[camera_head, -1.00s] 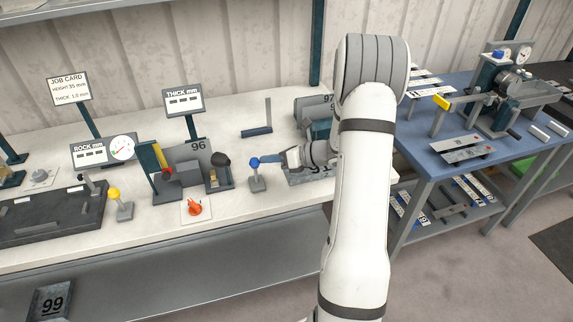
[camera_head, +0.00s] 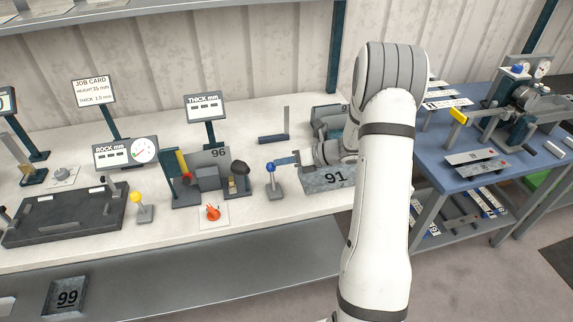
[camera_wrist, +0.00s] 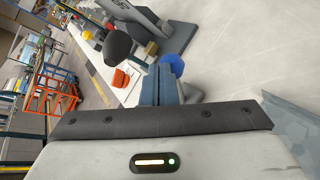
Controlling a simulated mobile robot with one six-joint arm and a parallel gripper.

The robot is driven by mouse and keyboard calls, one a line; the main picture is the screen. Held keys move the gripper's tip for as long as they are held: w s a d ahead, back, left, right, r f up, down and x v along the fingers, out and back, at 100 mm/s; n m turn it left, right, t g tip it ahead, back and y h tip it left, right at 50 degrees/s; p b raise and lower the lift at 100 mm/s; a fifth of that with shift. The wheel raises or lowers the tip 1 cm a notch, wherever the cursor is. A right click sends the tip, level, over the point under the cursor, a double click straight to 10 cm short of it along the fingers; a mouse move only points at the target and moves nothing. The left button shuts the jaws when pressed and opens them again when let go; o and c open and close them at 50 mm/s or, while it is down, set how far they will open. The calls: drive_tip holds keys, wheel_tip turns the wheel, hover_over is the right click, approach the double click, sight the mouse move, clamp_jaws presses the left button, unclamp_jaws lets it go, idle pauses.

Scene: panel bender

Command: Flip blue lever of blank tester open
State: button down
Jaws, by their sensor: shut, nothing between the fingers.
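The blue lever (camera_head: 270,167) is a blue ball on a thin upright stem above a small grey base, on the white bench. It looks roughly upright, leaning slightly left. My gripper (camera_head: 280,161) is shut and empty. Its blue-grey fingertips are just right of the ball, at about its height. In the wrist view the blue ball (camera_wrist: 174,63) shows just beyond and right of my shut fingers (camera_wrist: 158,84), which hide part of the lever. I cannot tell whether they touch. The fixture marked 96 (camera_head: 217,155) stands left of the lever.
A black knob (camera_head: 240,167) and an orange-red knob on a white plate (camera_head: 213,212) are close left of the lever. A yellow-topped lever (camera_head: 136,197) stands further left. A grey plate marked 91 (camera_head: 335,179) lies under my wrist. The blue table (camera_head: 440,150) is at right.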

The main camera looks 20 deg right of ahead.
drive_tip(key=shift+d+r, duration=0.1)
drive_tip(key=shift+d, duration=0.1)
drive_tip(key=v, duration=1.4)
drive_tip(key=shift+w+r+b, duration=0.2)
drive_tip(key=shift+w+b, duration=0.05)
drive_tip(key=shift+b, duration=0.1)
